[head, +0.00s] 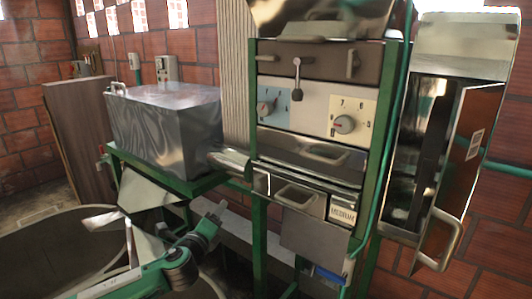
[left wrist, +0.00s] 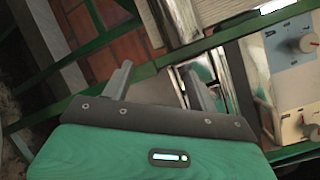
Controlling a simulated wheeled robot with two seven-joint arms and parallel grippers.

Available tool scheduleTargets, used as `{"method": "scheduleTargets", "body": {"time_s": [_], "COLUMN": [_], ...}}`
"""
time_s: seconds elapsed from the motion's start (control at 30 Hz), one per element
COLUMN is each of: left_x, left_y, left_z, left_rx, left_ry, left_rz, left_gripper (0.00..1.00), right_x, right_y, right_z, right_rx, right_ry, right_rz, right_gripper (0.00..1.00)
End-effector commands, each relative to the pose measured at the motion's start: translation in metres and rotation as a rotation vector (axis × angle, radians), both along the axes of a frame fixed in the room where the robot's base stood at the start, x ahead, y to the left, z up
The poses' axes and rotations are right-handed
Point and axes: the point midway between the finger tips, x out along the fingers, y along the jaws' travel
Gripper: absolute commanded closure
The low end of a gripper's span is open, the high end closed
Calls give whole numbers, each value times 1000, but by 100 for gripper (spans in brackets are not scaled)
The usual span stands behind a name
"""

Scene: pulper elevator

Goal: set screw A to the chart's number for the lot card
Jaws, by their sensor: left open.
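Two dials sit on the machine's front. A grey knob (head: 265,108) is on a pale blue panel, and a red-centred knob (head: 345,124) is on a cream panel with numbers around it. I cannot tell which is screw A, and exact settings are too small to read. Both also show in the left wrist view, the blue-panel knob (left wrist: 307,43) and the cream-panel knob (left wrist: 308,128). A card (head: 342,213) below reads "MEDIUM". My left gripper (head: 215,214) is low, left of the machine and below the dials. Its fingers (left wrist: 158,84) are apart and empty. No readable chart shows.
A metal box (head: 165,118) on a green frame stands left. A chute with a handle (head: 430,150) stands right. A round tank rim (head: 40,235) is lower left. Green posts (head: 375,200) flank the machine.

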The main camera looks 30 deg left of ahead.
Motion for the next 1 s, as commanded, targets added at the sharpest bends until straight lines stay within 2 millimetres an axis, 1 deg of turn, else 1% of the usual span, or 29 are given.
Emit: {"method": "scheduleTargets", "body": {"time_s": [0.03, 0.07, 0.1, 0.17, 0.2, 0.3, 0.4, 0.5, 0.57, 0.77, 1.0], "left_x": [8, 11, 15, 19, 21, 23, 23, 22, 22, 25, 35], "left_y": [-1, -2, -5, -12, -17, -30, -41, -48, -50, -49, -48], "left_z": [36, 54, 78, 111, 132, 174, 201, 216, 220, 224, 229], "left_rx": [129, 204, 303, 449, 541, 743, 885, 966, 988, 994, 989], "left_ry": [-35, -53, -77, -111, -133, -179, -211, -228, -234, -236, -234], "left_rz": [-36, -53, -75, -104, -121, -149, -165, -172, -173, -169, -166], "left_gripper": [41, 41, 41, 41, 41, 41, 41, 41, 41, 41, 41], "right_x": [0, 0, -1, -1, -1, -2, -2, -3, -3, -3, -3], "right_y": [0, 0, 0, 0, 0, 0, 0, 0, 0, 0, 0], "right_z": [2, 2, 3, 4, 4, 5, 5, 5, 6, 10, 19], "right_rx": [0, 0, 0, 0, 0, 0, 0, 0, 0, 0, 0], "right_ry": [0, 0, 0, 0, 1, 1, 1, 1, 1, 1, 1], "right_rz": [0, 0, 0, 0, 0, 0, 0, 0, 0, 0, 0], "right_gripper": [64, 64, 64, 64, 64, 64, 64, 64, 64, 64, 64]}}
